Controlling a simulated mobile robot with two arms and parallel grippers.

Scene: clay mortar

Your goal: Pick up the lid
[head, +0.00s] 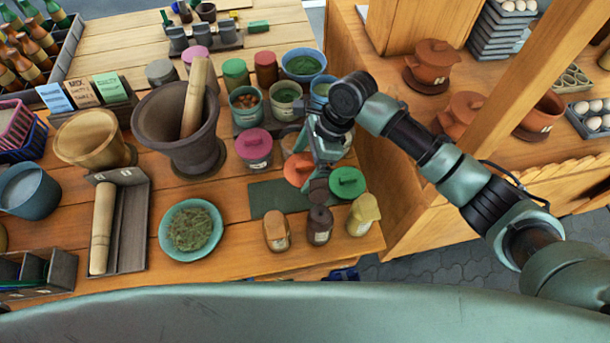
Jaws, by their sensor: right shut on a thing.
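My right gripper (318,180) points down over the right part of the table, above a dark green mat (265,196). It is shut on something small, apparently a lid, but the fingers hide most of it. An orange lid (297,169) lies just left of the fingers, partly covered by them. A green lid (347,182) lies just right of them. A pink lid (253,142) sits on a jar further left. My left gripper is not in view.
A dark bottle (319,226) stands in front of the gripper, between a tan bottle (276,231) and a yellowish one (363,214). Open jars (246,106) stand behind. Left are a mortar (178,130) and a teal plate of herbs (165,237). A wooden post and shelf are right.

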